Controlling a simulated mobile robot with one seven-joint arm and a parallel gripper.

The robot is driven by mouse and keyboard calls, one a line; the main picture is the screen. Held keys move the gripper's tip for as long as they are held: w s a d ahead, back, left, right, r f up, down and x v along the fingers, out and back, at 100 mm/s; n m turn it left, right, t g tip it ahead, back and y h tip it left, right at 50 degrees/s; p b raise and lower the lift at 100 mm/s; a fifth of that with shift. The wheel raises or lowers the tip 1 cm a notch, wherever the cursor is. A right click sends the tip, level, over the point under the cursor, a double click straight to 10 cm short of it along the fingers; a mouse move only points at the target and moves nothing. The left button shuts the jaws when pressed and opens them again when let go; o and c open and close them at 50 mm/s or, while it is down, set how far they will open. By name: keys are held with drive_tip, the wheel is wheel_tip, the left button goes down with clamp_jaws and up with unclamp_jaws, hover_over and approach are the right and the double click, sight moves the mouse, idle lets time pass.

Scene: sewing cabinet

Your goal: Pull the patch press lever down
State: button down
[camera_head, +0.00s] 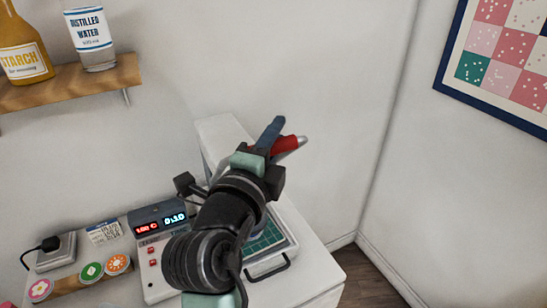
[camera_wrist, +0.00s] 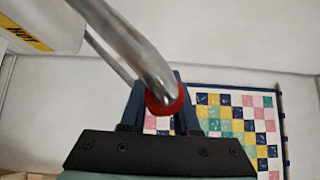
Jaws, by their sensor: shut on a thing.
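The patch press is a white machine with an upright column (camera_head: 215,135) behind my arm and a teal gridded plate (camera_head: 268,241) low at the front. Its lever has a red grip (camera_head: 288,143) with a silver part beside it. My gripper (camera_head: 277,138) is shut on the red grip, up beside the column. In the wrist view the curved metal lever bar (camera_wrist: 128,40) runs down to the red grip (camera_wrist: 166,103), which sits between the dark fingers (camera_wrist: 158,106). A white part of the press (camera_wrist: 35,25) carries a yellow HOT label. My arm hides the middle of the press.
A control box (camera_head: 160,218) with lit red and blue displays stands left of the plate. A wooden shelf (camera_head: 70,84) holds bottles at upper left. A framed quilt (camera_head: 500,60) hangs at right; space before it is clear.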

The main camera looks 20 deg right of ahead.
drive_tip(key=s+f+m+h+b, duration=0.3)
drive_tip(key=f+m+b, duration=0.2)
drive_tip(key=b, duration=1.7)
drive_tip(key=s+f+m+h+b, duration=0.4)
drive_tip(key=f+b, duration=0.5)
drive_tip(key=b, duration=1.2)
drive_tip(key=shift+f+m+t+h+b, duration=0.2)
drive_tip(key=shift+m+t+h+b, duration=0.1)
drive_tip(key=shift+m+b, duration=0.1)
drive_tip(key=shift+d, duration=0.15)
drive_tip(key=shift+s, duration=0.1)
drive_tip(key=c, duration=0.7)
unclamp_jaws()
drive_tip(key=shift+o, duration=0.2)
